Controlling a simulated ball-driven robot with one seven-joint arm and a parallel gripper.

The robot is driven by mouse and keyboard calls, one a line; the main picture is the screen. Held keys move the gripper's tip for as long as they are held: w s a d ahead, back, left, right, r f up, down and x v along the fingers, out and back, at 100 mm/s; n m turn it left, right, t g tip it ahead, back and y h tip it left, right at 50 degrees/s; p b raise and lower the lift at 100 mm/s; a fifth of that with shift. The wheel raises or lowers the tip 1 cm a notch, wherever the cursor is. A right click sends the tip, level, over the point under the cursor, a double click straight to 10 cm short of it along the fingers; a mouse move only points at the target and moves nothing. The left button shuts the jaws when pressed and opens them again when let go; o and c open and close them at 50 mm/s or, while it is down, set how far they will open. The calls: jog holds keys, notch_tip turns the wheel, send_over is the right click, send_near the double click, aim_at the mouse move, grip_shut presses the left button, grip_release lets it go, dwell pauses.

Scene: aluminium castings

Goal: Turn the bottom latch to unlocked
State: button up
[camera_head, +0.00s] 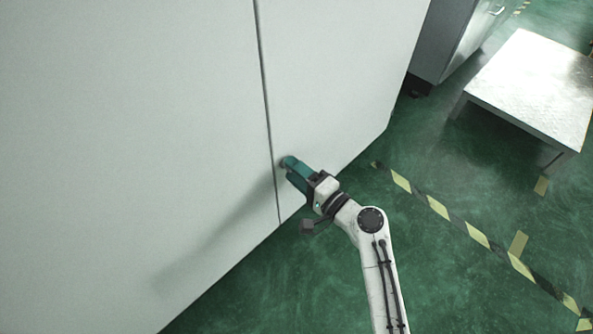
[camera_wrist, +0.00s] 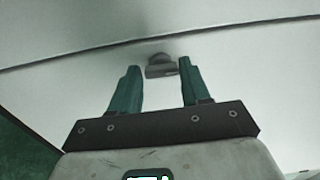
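The bottom latch (camera_wrist: 160,67) is a small dark grey piece on the pale cabinet front, just beside the seam between the two doors. In the wrist view it lies between and a little beyond the tips of my gripper (camera_wrist: 158,72). The two green fingers are spread apart with an empty gap, and I see no contact with the latch. In the head view my gripper (camera_head: 288,163) reaches the cabinet near the seam, low on the doors, and hides the latch there.
The white cabinet doors (camera_head: 130,120) fill the left. A low metal platform (camera_head: 535,85) and a grey cabinet (camera_head: 455,35) stand at the upper right. Yellow-black tape (camera_head: 440,208) crosses the green floor, which is clear around my arm.

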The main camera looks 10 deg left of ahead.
jog(key=o, duration=0.3)
jog(key=p+v, duration=0.2)
jog(key=v, duration=0.8)
jog(key=shift+s+d, duration=0.25)
jog(key=shift+d, duration=0.1)
